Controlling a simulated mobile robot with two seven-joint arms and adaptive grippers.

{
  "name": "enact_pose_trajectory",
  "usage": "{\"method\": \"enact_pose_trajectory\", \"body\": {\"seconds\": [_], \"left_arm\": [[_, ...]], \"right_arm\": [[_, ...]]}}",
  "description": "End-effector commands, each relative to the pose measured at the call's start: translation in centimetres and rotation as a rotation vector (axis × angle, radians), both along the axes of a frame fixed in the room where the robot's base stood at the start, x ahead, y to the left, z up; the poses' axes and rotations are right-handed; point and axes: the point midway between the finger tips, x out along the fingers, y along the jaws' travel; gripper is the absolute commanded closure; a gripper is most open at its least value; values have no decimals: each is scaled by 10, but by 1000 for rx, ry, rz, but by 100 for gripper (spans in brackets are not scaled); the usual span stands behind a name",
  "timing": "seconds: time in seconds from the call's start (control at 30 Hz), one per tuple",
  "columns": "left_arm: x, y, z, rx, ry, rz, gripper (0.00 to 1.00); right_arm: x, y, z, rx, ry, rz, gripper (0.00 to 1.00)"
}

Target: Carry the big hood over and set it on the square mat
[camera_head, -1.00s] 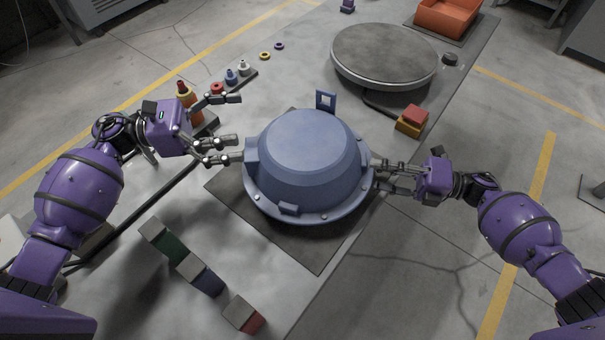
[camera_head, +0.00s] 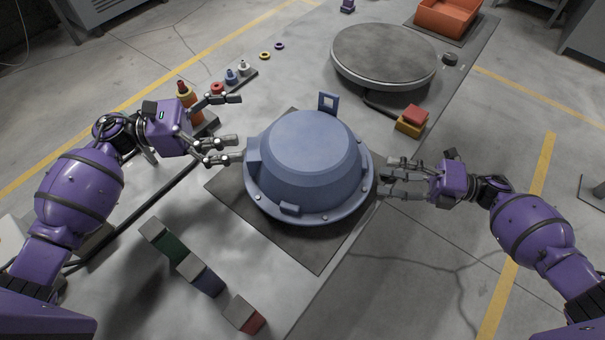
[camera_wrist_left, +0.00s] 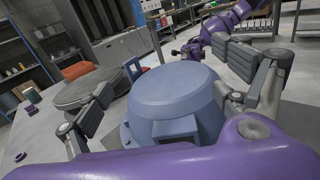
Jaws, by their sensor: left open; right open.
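The big blue-grey hood (camera_head: 309,160) sits upright on the dark square mat (camera_head: 312,252) in the middle of the table. It has a flanged rim, side blocks and an upright square loop at its far edge. My left gripper (camera_head: 238,150) is open at the hood's left side, its fingertips close to the side block; contact cannot be told. The hood also shows between its fingers in the left wrist view (camera_wrist_left: 175,100). My right gripper (camera_head: 384,183) is open just off the hood's right rim, with nothing between its fingers.
A round grey turntable (camera_head: 384,52) stands behind. Several blocks (camera_head: 203,275) stand at front left. An orange bin (camera_head: 447,16) is at the back.

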Motion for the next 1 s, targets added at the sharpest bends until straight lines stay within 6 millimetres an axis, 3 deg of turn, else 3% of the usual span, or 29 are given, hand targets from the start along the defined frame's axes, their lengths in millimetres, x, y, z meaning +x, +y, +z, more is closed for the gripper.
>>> {"method": "enact_pose_trajectory", "body": {"seconds": [0.2,0.4,0.8,1.0], "left_arm": [[0,0,0,0,0,0,10],[0,0,0,0,0,0,10],[0,0,0,0,0,0,10],[0,0,0,0,0,0,36]], "right_arm": [[-8,-49,-1,-2,2,-3,40],[-13,-78,-1,-1,1,-2,40],[-15,-87,0,1,0,0,40],[-15,-86,0,0,0,0,40]]}}
